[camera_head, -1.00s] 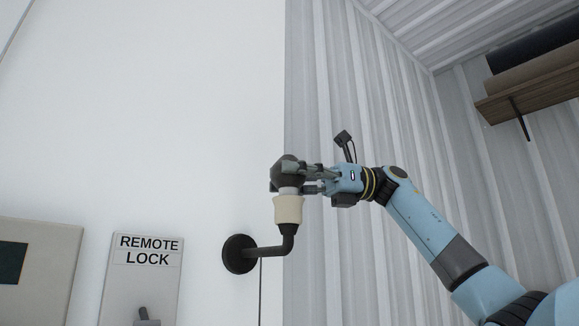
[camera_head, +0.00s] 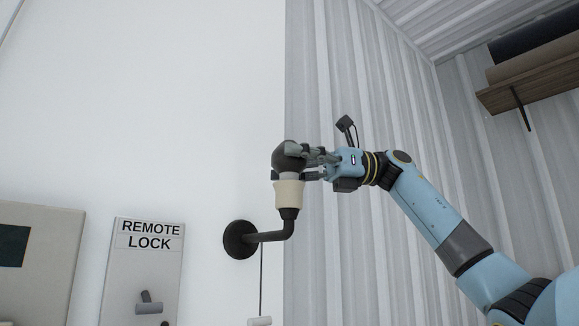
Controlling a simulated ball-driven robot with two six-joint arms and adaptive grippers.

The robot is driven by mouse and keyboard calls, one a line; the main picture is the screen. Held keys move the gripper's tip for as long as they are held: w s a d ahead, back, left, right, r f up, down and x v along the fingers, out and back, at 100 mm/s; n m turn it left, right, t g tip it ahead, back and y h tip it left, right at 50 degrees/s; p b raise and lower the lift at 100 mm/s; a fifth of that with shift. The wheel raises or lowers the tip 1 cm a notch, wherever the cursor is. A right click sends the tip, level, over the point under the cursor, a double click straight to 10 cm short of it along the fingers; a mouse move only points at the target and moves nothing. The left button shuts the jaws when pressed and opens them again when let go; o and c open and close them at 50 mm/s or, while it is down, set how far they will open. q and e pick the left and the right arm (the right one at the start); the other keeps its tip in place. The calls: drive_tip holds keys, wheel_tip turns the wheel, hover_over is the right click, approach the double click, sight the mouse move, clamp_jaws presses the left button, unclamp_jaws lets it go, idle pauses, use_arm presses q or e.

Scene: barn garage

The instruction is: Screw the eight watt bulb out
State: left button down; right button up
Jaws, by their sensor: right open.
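The bulb (camera_head: 287,157) is a dark round globe with a pale neck. It sits upright in the cream socket (camera_head: 288,194) of a black wall lamp arm (camera_head: 268,237). My right gripper (camera_head: 292,164) comes in from the right at the bulb's height. Its fingers are open, with the bulb between or beside them; whether they touch it I cannot tell. The fingers hide part of the globe and its neck. No wattage marking is readable. My left gripper is not in view.
A panel marked REMOTE LOCK (camera_head: 146,268) with a grey lever is at the lower left, beside a beige box (camera_head: 36,262). A cord with a pale pull (camera_head: 260,321) hangs below the lamp. A wooden shelf (camera_head: 525,88) is at the upper right.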

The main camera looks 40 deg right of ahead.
drive_tip(key=t, duration=0.1)
drive_tip(key=m+t+h+b, duration=0.1)
drive_tip(key=shift+s+f+m+t, duration=0.1)
drive_tip(key=shift+f+m+t, duration=0.2)
drive_tip(key=shift+m+t+h+b, duration=0.6)
drive_tip(key=shift+m+t, duration=0.2)
drive_tip(key=shift+t, duration=0.2)
drive_tip(key=shift+r+m+t+h, duration=0.1)
drive_tip(key=shift+m+t+h, duration=0.6)
drive_tip(key=shift+t+h, duration=0.15)
drive_tip(key=shift+s+a+r+m+t+h+p, duration=0.15)
drive_tip(key=shift+m+t+h+p, duration=0.25)
drive_tip(key=shift+m+t+h, duration=0.25)
drive_tip(key=shift+d+r+m+t+h+p, duration=0.15)
drive_tip(key=shift+m+t+h+p, duration=0.2)
drive_tip(key=shift+m+t+h, duration=0.25)
drive_tip(key=m+t+h+p, duration=0.1)
drive_tip(key=h, duration=0.1)
drive_tip(key=m+t+h+p, duration=0.1)
drive_tip(key=shift+a+r+m+h, duration=0.15)
drive_tip(key=shift+m+h, duration=0.1)
drive_tip(key=shift+h, duration=0.15)
drive_tip(key=shift+w+f+m+t+h+p, duration=0.2)
drive_tip(key=shift+m+t+h+p, duration=0.2)
drive_tip(key=shift+m+h+p, duration=0.4)
drive_tip(key=shift+f, duration=0.1)
drive_tip(key=shift+c, duration=0.2)
drive_tip(key=c, duration=0.8)
